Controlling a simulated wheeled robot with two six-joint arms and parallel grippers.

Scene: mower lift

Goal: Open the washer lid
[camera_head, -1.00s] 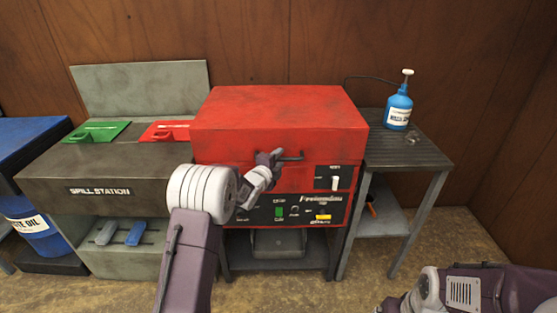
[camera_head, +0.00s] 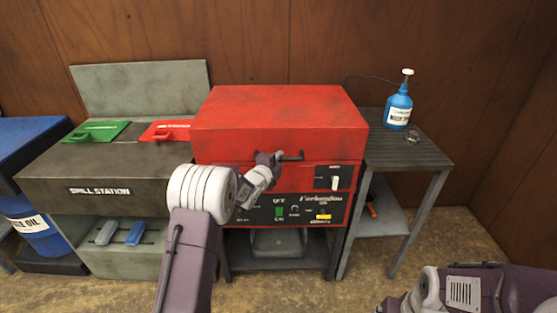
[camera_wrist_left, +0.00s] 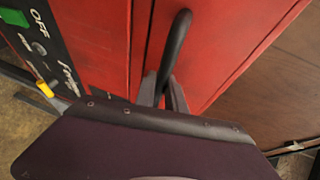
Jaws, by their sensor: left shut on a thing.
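The red washer (camera_head: 215,181) stands against the wooden wall in the head view. Its red lid (camera_head: 275,112) lies down on the body. A black handle (camera_head: 292,156) sticks out from the lid's front edge, and it also shows in the left wrist view (camera_wrist_left: 176,45). My left gripper (camera_head: 277,158) is at the handle and shut on it. In the left wrist view my left gripper's fingers (camera_wrist_left: 163,95) are at the handle's lower end, partly hidden by my wrist. My right arm shows at the bottom right of the head view, but its gripper fingers are not in view.
A grey side table (camera_head: 435,150) stands right of the washer with a blue pump bottle (camera_head: 398,106) on it. The spill station (camera_head: 100,180) stands to the left, with a green piece (camera_head: 97,132) and a red piece (camera_head: 167,130) on top.

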